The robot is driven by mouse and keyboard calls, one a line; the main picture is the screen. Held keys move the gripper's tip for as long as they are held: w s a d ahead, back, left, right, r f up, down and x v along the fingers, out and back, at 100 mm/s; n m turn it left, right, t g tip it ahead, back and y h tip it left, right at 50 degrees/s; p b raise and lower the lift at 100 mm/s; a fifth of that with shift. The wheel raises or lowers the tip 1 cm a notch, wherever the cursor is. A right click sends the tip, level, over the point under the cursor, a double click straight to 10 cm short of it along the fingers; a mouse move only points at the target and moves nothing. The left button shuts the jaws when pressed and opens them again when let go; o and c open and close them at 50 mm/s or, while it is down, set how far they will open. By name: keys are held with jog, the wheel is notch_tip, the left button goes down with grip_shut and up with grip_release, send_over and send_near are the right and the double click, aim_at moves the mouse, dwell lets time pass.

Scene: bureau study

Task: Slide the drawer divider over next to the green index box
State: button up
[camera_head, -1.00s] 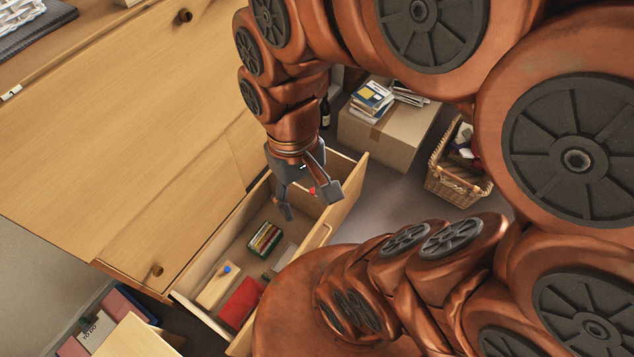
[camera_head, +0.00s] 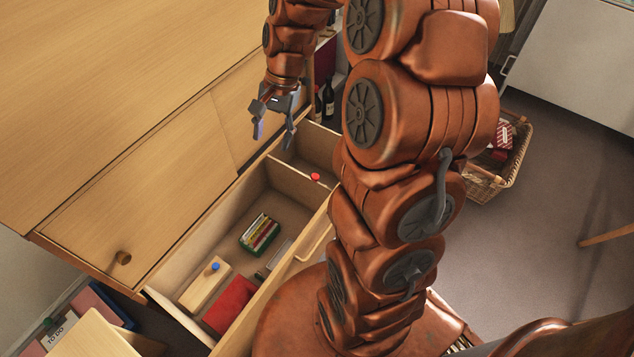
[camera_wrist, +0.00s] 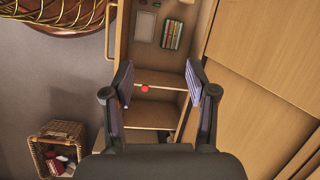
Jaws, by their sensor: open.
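The drawer divider is a thin wooden board (camera_head: 294,178) with a red knob (camera_head: 315,177). It stands across the open drawer (camera_head: 172,302) near its far end. The green index box (camera_head: 259,238), filled with coloured cards, lies mid-drawer, with bare floor between it and the divider. My gripper (camera_head: 273,133) is open and empty, above the drawer's far end by the cabinet front. In the wrist view the divider (camera_wrist: 165,94) and its red knob (camera_wrist: 145,89) show between my spread fingers (camera_wrist: 158,86), lower down and apart from them. The index box (camera_wrist: 173,35) shows beyond.
A wooden piece with a blue knob (camera_head: 205,286), a red folder (camera_head: 230,304) and a grey flat item (camera_head: 280,255) lie in the drawer's near part. The cabinet front (camera_head: 200,140) borders the drawer on the left. A wicker basket (camera_head: 500,165) stands on the floor at right.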

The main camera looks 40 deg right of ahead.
jog(key=w+d+f+m+t+b, duration=0.1)
jog(key=w+d+f+m+b, duration=0.3)
jog(key=f, duration=0.4)
jog(key=w+d+f+m+b, duration=0.2)
jog(key=d+f+b, duration=0.25)
jog(key=f, duration=0.35)
jog(key=m+t+b, duration=0.1)
jog(key=m+b, duration=0.5)
jog(key=b, duration=0.1)
send_near(315, 176)
jog(key=f, duration=0.1)
jog(key=shift+b+x, duration=1.3)
jog(key=shift+x, duration=2.5)
grip_shut()
